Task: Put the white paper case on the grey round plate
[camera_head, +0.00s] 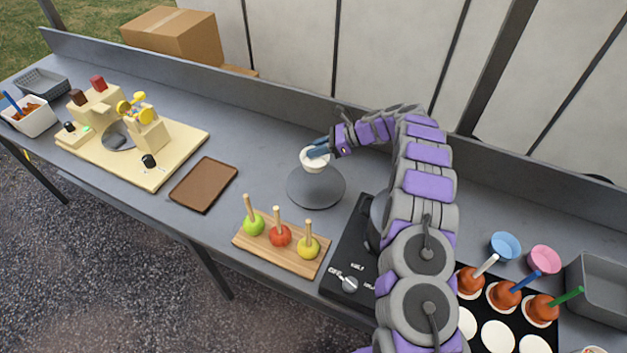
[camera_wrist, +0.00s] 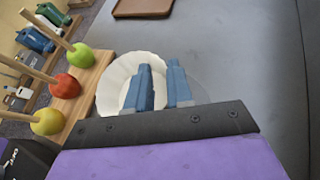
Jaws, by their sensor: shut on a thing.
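The white paper case (camera_head: 313,165) is a small fluted cup. My gripper (camera_head: 318,151) is shut on its rim, with one blue finger inside and one outside. In the wrist view the case (camera_wrist: 113,82) is at the left of the fingers (camera_wrist: 161,88) and looks empty. The grey round plate (camera_head: 316,190) lies flat on the counter. The case appears at the plate's far edge in the head view, seemingly above it; the exact gap cannot be told. In the wrist view the plate is mostly hidden behind the case and fingers.
A wooden board (camera_head: 265,247) with green, red and yellow apples on sticks stands in front of the plate. A brown tray (camera_head: 204,184) is left. A black hotplate unit (camera_head: 349,260) is right. Blue (camera_head: 505,245) and pink (camera_head: 544,259) cases stand farther right. The counter behind the plate is clear.

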